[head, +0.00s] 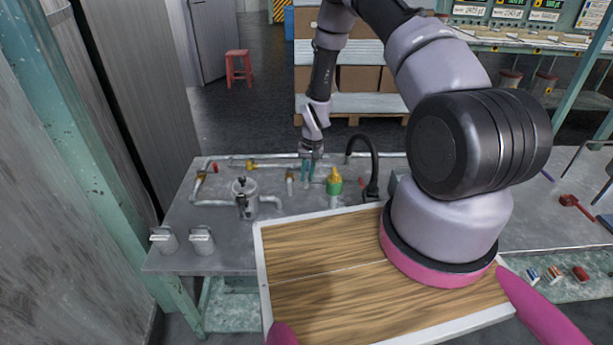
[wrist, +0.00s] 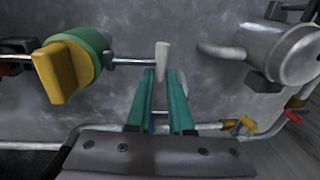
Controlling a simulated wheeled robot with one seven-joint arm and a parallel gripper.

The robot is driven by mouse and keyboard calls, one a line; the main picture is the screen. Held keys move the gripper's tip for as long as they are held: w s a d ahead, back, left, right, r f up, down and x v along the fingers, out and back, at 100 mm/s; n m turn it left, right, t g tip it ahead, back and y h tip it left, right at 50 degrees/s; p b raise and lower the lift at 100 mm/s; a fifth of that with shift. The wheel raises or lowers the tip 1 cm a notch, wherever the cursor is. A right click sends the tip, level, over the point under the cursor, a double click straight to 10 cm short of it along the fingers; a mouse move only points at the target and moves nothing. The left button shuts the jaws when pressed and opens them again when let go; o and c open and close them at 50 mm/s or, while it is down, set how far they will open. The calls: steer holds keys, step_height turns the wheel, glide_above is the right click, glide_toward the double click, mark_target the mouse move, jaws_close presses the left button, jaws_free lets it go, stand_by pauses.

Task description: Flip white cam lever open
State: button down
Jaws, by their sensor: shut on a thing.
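The white cam lever (wrist: 162,55) stands at the end of a thin metal rod from the green and yellow valve (wrist: 70,68). My gripper's teal fingers (wrist: 162,85) are on either side of the lever, shut on it, and its pale tip shows beyond the fingertips. In the head view my gripper (head: 307,174) points down over the bench, just left of the green and yellow valve (head: 334,184). The lever is too small and covered to make out there.
A metal canister (head: 243,198) with a curved pipe stands to the left on the bench (head: 215,235). Pipes with brass fittings (head: 251,164) run along the back. A black curved spout (head: 372,165) rises right of the valve. A wooden board (head: 330,265) lies in front.

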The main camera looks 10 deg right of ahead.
steer(key=shift+r, duration=0.1)
steer(key=c, duration=0.8)
jaws_free()
step_height(320, 180, up, 11)
steer(key=d, duration=0.1)
steer(key=shift+d, duration=0.15)
steer(key=shift+s, duration=0.1)
